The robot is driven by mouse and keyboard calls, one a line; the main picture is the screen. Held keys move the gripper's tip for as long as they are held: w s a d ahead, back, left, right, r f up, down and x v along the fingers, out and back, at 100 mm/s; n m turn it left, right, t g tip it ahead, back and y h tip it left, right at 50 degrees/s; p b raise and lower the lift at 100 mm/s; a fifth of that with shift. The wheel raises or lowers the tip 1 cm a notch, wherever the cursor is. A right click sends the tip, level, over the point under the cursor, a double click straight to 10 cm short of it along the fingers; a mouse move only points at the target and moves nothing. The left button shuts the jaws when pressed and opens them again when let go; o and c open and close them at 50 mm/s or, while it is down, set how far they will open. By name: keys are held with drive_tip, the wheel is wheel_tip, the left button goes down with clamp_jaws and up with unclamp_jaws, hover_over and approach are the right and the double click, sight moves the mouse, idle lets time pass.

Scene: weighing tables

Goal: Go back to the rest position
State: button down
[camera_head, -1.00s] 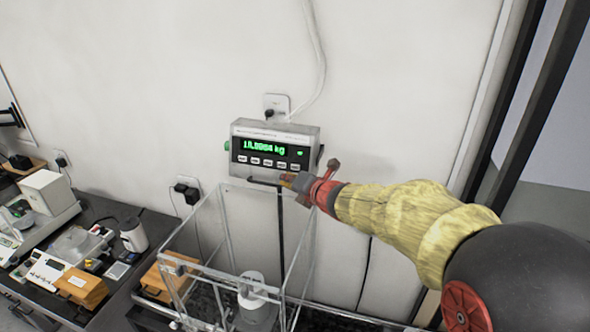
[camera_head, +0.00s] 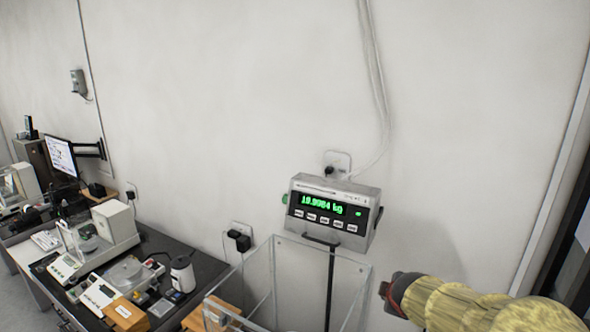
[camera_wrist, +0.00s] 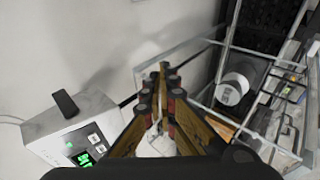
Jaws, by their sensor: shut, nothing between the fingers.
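My gripper (camera_head: 392,290) shows at the lower right in the head view, at the end of my yellow-sleeved arm, just right of the scale display and lower than it. In the wrist view my gripper (camera_wrist: 160,72) has its fingers together with nothing between them. The scale display (camera_head: 332,213) is a grey box on a post with green digits that read about 19.9964 kg. It also shows at the lower left of the wrist view (camera_wrist: 72,128). My gripper is apart from it.
A clear-walled enclosure (camera_head: 262,285) stands below the display. In the wrist view a white cylinder (camera_wrist: 232,90) sits inside it. A dark table (camera_head: 160,245) at left holds balances, a white bottle (camera_head: 182,273) and an orange box (camera_head: 125,314).

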drive_tip(key=s+a+f+m+g+b, duration=0.1)
drive_tip(key=s+f+m+b, duration=0.3)
drive_tip(key=s, duration=0.6)
drive_tip(key=s+a+f+m+g+y+b, duration=0.1)
drive_tip(key=s+a+f+m+b, duration=0.3)
drive_tip(key=s+b, duration=0.5)
drive_tip(key=s+a+f+m+g+y+b, duration=0.1)
drive_tip(key=s+a+f+m+b, duration=0.1)
drive_tip(key=s+f+m+b, duration=0.2)
drive_tip(key=s+f+b, duration=0.3)
drive_tip(key=s, duration=0.5)
drive_tip(key=shift+s+a+f+m, duration=0.2)
drive_tip(key=shift+a+f+m, duration=0.05)
drive_tip(key=shift+f+m, duration=0.15)
drive_tip(key=shift+r, duration=0.1)
